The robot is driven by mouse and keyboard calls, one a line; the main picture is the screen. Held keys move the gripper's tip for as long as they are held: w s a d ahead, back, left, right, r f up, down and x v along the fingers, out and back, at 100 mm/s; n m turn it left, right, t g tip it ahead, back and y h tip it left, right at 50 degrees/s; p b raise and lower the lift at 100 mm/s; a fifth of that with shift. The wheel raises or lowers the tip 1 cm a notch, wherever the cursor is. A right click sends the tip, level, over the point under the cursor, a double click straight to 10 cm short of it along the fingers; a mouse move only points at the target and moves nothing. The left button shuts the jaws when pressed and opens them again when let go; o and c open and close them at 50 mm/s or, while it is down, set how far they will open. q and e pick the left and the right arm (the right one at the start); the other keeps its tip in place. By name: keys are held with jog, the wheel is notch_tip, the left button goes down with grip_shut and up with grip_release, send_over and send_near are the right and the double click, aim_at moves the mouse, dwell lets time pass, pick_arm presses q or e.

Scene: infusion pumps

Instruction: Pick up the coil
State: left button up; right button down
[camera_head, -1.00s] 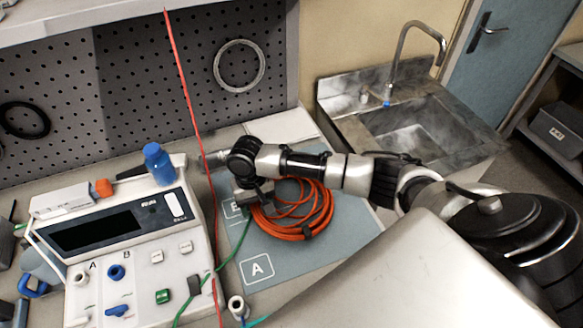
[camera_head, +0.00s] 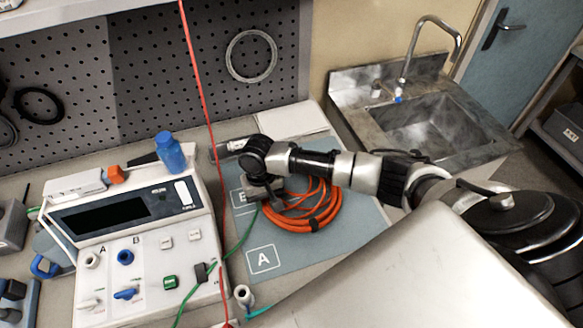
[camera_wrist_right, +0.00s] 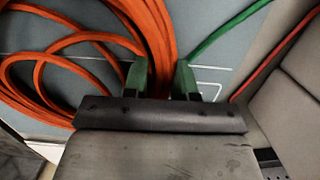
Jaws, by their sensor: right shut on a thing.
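The orange coil (camera_head: 326,217) of looped cable lies on the blue-grey mat (camera_head: 300,255), near its B and A marks. A dark tie shows on its front side. My right gripper (camera_head: 262,196) is at the coil's left edge, shut on a bundle of its strands. In the right wrist view, the orange strands of the coil (camera_wrist_right: 158,40) pass between the two green-tipped fingers of the right gripper (camera_wrist_right: 161,78). Whether the coil is lifted at that edge cannot be told. My left gripper is not in view.
An infusion pump (camera_head: 135,235) with a blue bottle (camera_head: 170,153) on top stands left of the mat. A green cable (camera_head: 240,240) runs close by the gripper, and a red line (camera_head: 200,90) hangs in front. A sink (camera_head: 430,125) is at the back right.

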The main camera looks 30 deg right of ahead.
jog(key=shift+r, duration=0.15)
jog(key=shift+w+r, duration=0.1)
jog(key=shift+r, duration=0.2)
jog(key=r, duration=0.2)
jog(key=s+r+b, duration=0.1)
jog(key=shift+s+d+r, duration=0.1)
jog(key=shift+d+r, duration=0.1)
jog(key=shift+r, duration=0.15)
jog(key=s+d+r+b, duration=0.1)
jog(key=s+d+r, duration=0.2)
jog(key=s+r, duration=0.3)
jog(key=s, duration=0.4)
jog(key=shift+r, duration=0.2)
